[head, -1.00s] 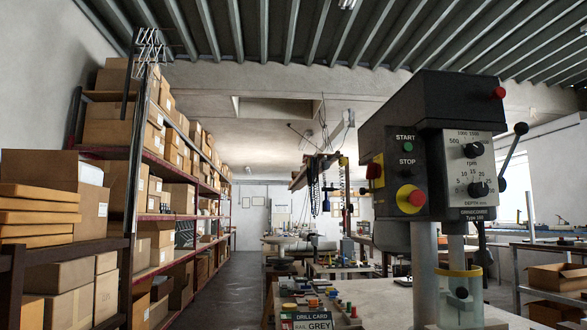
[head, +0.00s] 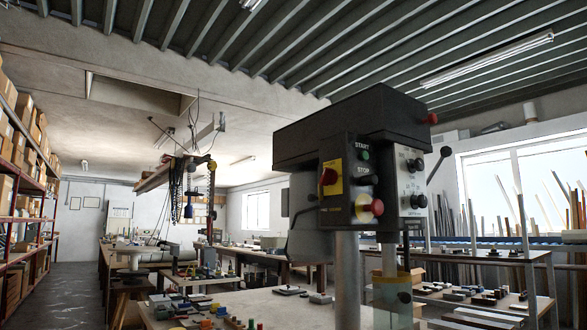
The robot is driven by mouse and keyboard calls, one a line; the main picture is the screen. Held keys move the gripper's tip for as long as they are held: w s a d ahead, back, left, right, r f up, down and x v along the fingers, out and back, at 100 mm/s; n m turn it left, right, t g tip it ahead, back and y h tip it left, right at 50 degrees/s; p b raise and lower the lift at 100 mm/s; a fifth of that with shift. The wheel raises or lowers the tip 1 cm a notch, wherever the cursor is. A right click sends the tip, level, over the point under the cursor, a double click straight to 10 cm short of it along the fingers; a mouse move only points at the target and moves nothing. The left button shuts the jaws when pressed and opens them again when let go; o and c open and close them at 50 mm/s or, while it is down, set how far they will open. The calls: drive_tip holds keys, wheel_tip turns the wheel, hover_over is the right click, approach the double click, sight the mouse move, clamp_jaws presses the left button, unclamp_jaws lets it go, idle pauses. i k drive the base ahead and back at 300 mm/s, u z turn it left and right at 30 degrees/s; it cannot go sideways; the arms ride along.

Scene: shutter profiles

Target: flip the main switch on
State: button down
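A drill press (head: 352,128) with a dark grey head stands on a workbench (head: 270,308), right of the middle in the head view. On the side of its head is a red rotary knob on a yellow plate (head: 329,177), which looks like the main switch. Its exact setting is too small to tell. Beside it are a green START button (head: 365,155) and a black STOP button (head: 366,180). A red mushroom button on a yellow base (head: 376,207) sits below them. My gripper is not in view.
The dial panel (head: 411,180) and a lever (head: 438,164) are on the drill's right side. Small coloured parts (head: 200,308) lie on the bench. Shelves of boxes (head: 25,160) line the left, beside an open aisle (head: 72,285). A hoist (head: 188,170) hangs behind.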

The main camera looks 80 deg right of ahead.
sight(329, 176)
drive_tip(key=z, duration=0.6)
drive_tip(key=i, duration=1.05)
drive_tip(key=z, duration=0.7)
